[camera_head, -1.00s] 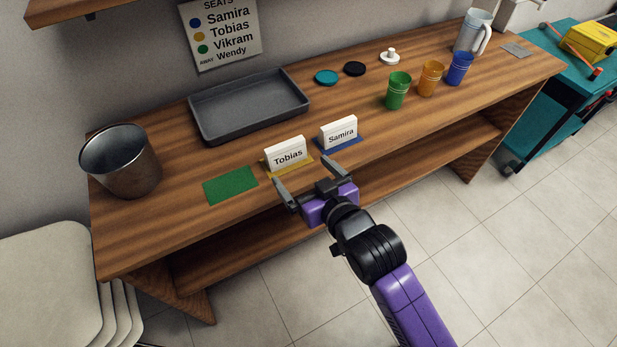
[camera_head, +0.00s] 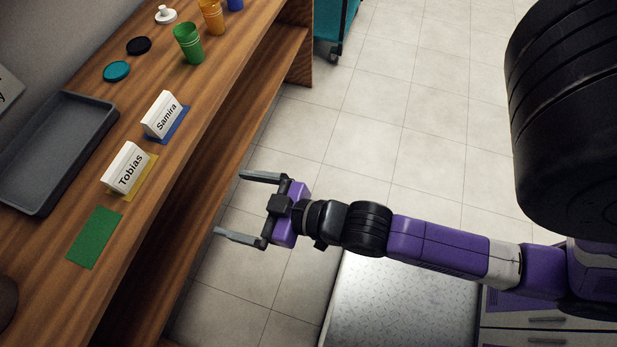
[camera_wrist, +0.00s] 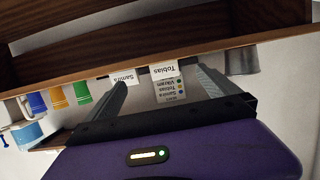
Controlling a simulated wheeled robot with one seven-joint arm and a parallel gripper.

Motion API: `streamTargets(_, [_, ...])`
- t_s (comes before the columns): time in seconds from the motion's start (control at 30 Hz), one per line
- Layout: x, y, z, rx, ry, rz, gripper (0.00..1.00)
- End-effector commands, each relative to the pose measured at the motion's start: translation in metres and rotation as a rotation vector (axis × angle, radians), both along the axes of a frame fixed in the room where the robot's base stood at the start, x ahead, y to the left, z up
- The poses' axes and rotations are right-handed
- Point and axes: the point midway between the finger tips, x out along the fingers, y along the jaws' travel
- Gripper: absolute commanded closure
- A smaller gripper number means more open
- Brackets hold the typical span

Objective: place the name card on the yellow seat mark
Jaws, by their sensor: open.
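The white name card reading "Tobias" (camera_head: 126,169) stands upright on the yellow seat mark (camera_head: 143,182), whose edge shows around its base. The card reading "Samira" (camera_head: 163,116) stands on the blue mark (camera_head: 176,129) beside it. The green mark (camera_head: 95,238) is bare. My gripper (camera_head: 232,206) is open and empty, off the bench's front edge, apart from both cards. In the wrist view, the Tobias card (camera_wrist: 164,70) and the Samira card (camera_wrist: 124,78) appear upside down beyond the open fingers (camera_wrist: 160,92).
A grey tray (camera_head: 108,106) lies behind the cards. A teal disc (camera_head: 117,71), a black disc (camera_head: 139,46) and a green cup (camera_head: 189,43) stand farther along the bench. A teal cart (camera_head: 335,28) is beyond its end. Open tiled floor (camera_head: 390,150) surrounds my arm.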

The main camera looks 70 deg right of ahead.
Motion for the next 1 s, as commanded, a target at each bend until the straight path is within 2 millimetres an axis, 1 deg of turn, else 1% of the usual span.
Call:
streamTargets(0.03, [-0.024,0.0,0.0,0.0,0.008,0.0,0.0])
streamTargets(0.1, [-0.051,0.0,0.006,0.001,0.005,0.0,0.0])
streamTargets(0.17, [-0.074,0.001,0.013,0.003,0.004,-0.002,0.0])
streamTargets(0.2, [-0.088,0.001,0.018,0.004,0.001,-0.002,0.0])
streamTargets(0.3, [-0.119,0.002,0.032,0.008,-0.002,-0.005,0.0])
streamTargets(0.4, [-0.141,0.003,0.047,0.011,-0.008,-0.008,0.0])
streamTargets(0.5, [-0.154,0.003,0.057,0.012,-0.012,-0.012,0.0])
streamTargets(0.6, [-0.161,0.003,0.063,0.013,-0.015,-0.014,0.0])
streamTargets(1.0, [-0.162,0.004,0.064,0.014,-0.016,-0.014,0.0])
